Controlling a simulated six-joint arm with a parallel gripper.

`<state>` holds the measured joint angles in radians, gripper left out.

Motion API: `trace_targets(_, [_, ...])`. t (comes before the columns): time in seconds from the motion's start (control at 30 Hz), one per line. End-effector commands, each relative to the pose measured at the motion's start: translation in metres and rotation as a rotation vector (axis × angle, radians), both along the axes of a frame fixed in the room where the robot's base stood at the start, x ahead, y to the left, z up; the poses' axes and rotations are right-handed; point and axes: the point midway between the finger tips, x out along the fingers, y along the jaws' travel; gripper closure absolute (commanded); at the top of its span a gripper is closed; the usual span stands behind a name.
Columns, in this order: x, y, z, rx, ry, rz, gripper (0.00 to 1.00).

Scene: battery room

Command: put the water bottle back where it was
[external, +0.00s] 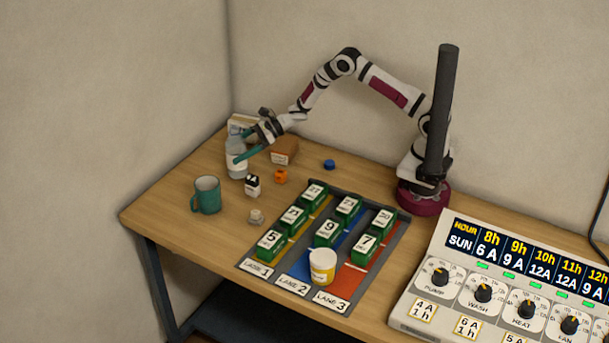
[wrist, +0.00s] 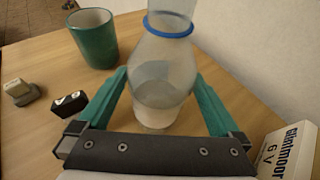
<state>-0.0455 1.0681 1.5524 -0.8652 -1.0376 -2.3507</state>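The water bottle (external: 236,160) is clear with a pale base, upright at the far left of the table by the wall. In the wrist view the bottle (wrist: 163,75) shows a blue ring at its neck. My gripper (external: 241,148) reaches it from the right, with one teal finger on each side. In the wrist view the fingers of my gripper (wrist: 161,78) lie against both sides of the bottle, so it looks shut on it. The bottle's base seems at table level; whether it touches is hard to tell.
A teal mug (external: 207,195) stands in front of the bottle. A small black-and-white box (external: 252,186), orange block (external: 281,176), brown box (external: 285,151) and white carton (wrist: 288,152) are close by.

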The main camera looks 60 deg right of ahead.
Motion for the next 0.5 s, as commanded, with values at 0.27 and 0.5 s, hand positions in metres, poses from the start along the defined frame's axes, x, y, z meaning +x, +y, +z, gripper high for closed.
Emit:
trace_targets(0.27, [-0.004,-0.008,0.007,0.000,-0.001,-0.002,0.00])
trace_targets(0.5, [-0.034,-0.046,0.027,-0.001,0.000,-0.003,0.00])
